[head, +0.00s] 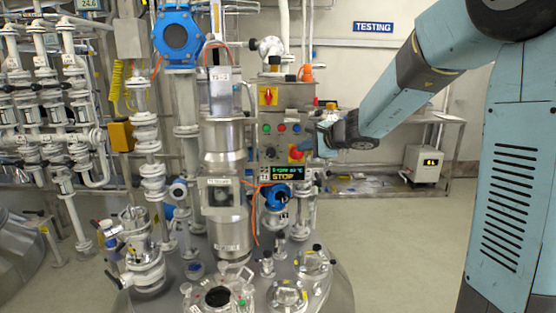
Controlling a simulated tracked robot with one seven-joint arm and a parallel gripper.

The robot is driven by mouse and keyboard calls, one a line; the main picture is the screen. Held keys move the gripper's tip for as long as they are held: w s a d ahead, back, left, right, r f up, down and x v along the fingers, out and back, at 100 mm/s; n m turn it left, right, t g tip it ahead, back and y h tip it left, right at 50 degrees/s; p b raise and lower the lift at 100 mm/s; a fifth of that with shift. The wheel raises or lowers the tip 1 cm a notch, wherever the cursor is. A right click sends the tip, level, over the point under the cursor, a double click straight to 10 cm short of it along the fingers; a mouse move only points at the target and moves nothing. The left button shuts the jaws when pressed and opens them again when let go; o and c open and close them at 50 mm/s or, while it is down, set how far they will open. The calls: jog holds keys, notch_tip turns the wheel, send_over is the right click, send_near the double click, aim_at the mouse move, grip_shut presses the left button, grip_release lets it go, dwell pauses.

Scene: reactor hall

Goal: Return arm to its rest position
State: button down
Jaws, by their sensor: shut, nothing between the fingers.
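My arm (420,85) comes in from the right side of the head view and reaches left across the scene. Its wrist is dark and bent. My gripper (317,144) is at the arm's end, in front of the right edge of the control box. It is small in the picture and partly hidden by the wrist. It is shut and I see nothing held in it.
A reactor vessel lid (325,288) with pipes, valves and a metal column (222,150) fills the centre. The control box (286,122) stands behind it. A metal table (425,118) stands behind my arm. Floor at right (410,235) is clear.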

jog(key=s+d+r+n+g+h, duration=0.15)
jog(key=s+n, duration=0.25)
jog(key=s, duration=0.5)
jog(key=s+d+r+n+g, duration=0.15)
jog(key=s+n, duration=0.25)
jog(key=s, duration=0.6)
jog(key=s+d+f+n+h, duration=0.1)
jog(key=s+d+n+h, duration=0.1)
jog(key=s+d, duration=0.4)
jog(key=s+d+f+n+g+h, duration=0.1)
jog(key=s+d+h, duration=0.4)
jog(key=s, duration=0.6)
jog(key=shift+s+d+f+n, duration=0.3)
jog(key=shift+d+f+n, duration=0.4)
jog(key=shift+n, duration=0.5)
